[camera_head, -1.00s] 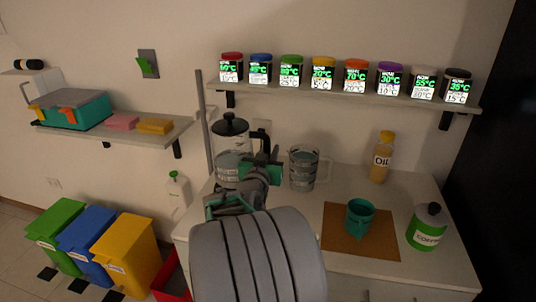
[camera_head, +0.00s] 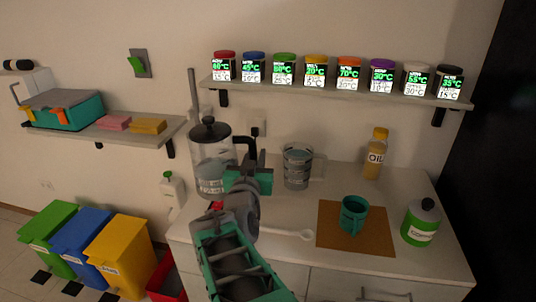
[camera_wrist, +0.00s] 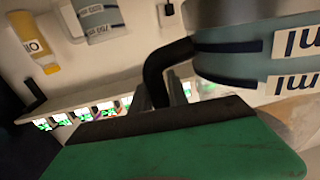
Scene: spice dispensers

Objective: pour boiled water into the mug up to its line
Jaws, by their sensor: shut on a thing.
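A glass kettle (camera_head: 207,168) with a black lid and black handle holds water and is at the left end of the counter. My gripper (camera_head: 249,172) is shut on its handle. The wrist view shows the black handle (camera_wrist: 166,68) at the jaws and the kettle body (camera_wrist: 240,52) close at upper right. I cannot tell for sure whether the kettle's bottom is clear of the counter. A teal mug (camera_head: 354,213) stands upright on a brown mat (camera_head: 375,243), right of my gripper. Its inside and line cannot be made out.
A glass measuring jug (camera_head: 297,168) stands between kettle and mug. An oil bottle (camera_head: 375,155) and a green container (camera_head: 421,222) stand right. A white spoon (camera_head: 290,233) lies in front. A shelf (camera_head: 330,97) with several spice jars hangs above.

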